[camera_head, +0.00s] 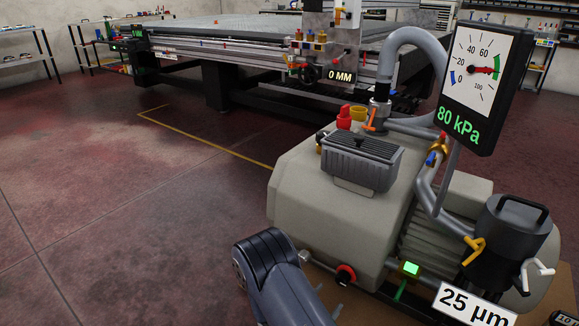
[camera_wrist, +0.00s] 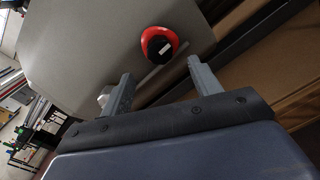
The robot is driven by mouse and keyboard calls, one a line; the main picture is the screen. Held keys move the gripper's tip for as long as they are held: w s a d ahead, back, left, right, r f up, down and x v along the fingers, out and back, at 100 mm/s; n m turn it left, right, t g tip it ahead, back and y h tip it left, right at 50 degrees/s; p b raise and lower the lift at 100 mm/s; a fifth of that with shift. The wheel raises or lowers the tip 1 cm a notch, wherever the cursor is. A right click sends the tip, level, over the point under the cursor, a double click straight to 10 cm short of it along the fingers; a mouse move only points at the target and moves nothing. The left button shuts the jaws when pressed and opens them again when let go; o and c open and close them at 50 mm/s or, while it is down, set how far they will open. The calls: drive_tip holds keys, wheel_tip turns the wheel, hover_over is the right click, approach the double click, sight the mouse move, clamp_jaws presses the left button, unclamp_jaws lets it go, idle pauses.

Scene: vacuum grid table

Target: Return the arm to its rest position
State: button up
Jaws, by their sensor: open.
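My gripper (camera_wrist: 158,90) shows in the wrist view with its two grey fingers spread apart and nothing between them. Past the fingertips is a red and black round knob (camera_wrist: 159,45) on the side of the beige pump housing (camera_wrist: 95,40). I cannot tell the exact gap between the fingertips and the knob. In the head view a dark part of my arm rises at the bottom centre, in front of the pump housing (camera_head: 300,195). The red knob (camera_head: 346,274) shows just right of my arm. My fingers are not clearly visible in that view.
A gauge panel (camera_head: 478,85) reading 80 kPa stands above the pump. A dark canister (camera_head: 508,235) with yellow and white handles and a lit green button (camera_head: 411,268) are at right. A large grid table (camera_head: 230,28) stands behind. The floor at left (camera_head: 110,220) is clear.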

sight(340, 283)
drive_tip(key=b+x, duration=0.2)
drive_tip(key=x, duration=0.6)
drive_tip(key=shift+w+d, duration=0.25)
drive_tip(key=shift+w, duration=0.05)
drive_tip(key=shift+a+n, duration=0.1)
drive_tip(key=shift+n, duration=0.4)
drive_tip(key=n, duration=0.4)
drive_tip(key=shift+s, duration=0.1)
drive_tip(key=n, duration=1.1)
drive_tip(key=shift+t, duration=0.3)
drive_tip(key=n+p, duration=0.1)
drive_tip(key=n, duration=0.3)
drive_tip(key=shift+n+p, duration=0.3)
drive_tip(key=shift+n, duration=0.1)
